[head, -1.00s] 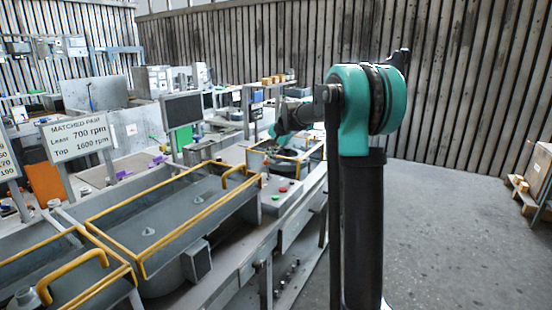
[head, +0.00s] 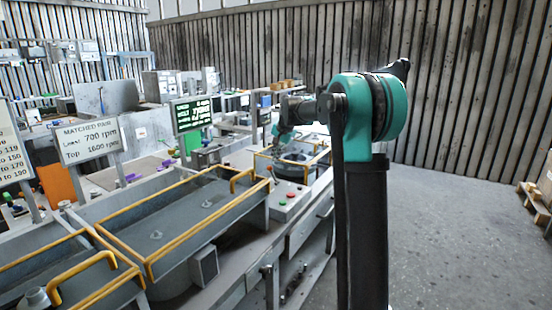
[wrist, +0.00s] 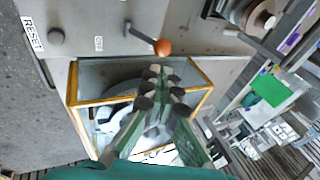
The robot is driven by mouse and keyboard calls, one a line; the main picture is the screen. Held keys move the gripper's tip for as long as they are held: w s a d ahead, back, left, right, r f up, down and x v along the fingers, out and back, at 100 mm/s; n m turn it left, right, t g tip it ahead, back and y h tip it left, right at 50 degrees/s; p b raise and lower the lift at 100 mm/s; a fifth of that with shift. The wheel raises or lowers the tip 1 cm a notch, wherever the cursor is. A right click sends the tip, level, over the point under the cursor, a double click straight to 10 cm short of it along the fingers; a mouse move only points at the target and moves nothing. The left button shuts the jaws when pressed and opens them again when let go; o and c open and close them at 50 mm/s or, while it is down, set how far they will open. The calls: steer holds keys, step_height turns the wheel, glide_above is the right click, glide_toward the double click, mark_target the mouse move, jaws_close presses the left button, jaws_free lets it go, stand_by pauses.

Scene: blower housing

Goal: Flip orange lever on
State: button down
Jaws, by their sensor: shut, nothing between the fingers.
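The orange lever shows in the wrist view as an orange ball knob (wrist: 162,47) on a dark rod, whose pivot is up and to the left on a grey panel (wrist: 90,18). The rod slants down to the right in the picture. My gripper (wrist: 163,78) is shut and empty, its fingertips just below the knob in the picture, apart from it. In the head view my gripper (head: 284,136) is small and partly hidden by my arm, over the far end of the bench.
A yellow-edged clear box (wrist: 210,98) lies under my fingers. A lit screen with green text (head: 192,115) stands behind the bench. Open floor (head: 440,230) lies to the right.

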steer(key=s+d+r, duration=0.2)
steer(key=d+r, duration=0.1)
steer(key=r, duration=0.9)
steer(key=shift+r, duration=0.3)
steer(key=shift+s+d, duration=0.1)
steer(key=shift+s, duration=0.05)
steer(key=s+d+f+n, duration=0.2)
steer(key=s+f, duration=1)
steer(key=s, duration=0.2)
steer(key=s+d+f+n+h, duration=0.1)
steer(key=s+d+f+n, duration=0.2)
steer(key=s+f, duration=0.9)
steer(key=s+d+f+n+h, duration=0.1)
steer(key=s+d+f+n, duration=0.1)
steer(key=s+f, duration=0.9)
steer(key=s+d, duration=0.1)
steer(key=s, duration=0.4)
steer(key=shift+s+f+n+g, duration=0.2)
steer(key=shift+f+n+g, duration=0.1)
steer(key=shift+f+n, duration=0.1)
steer(key=shift+d, duration=0.1)
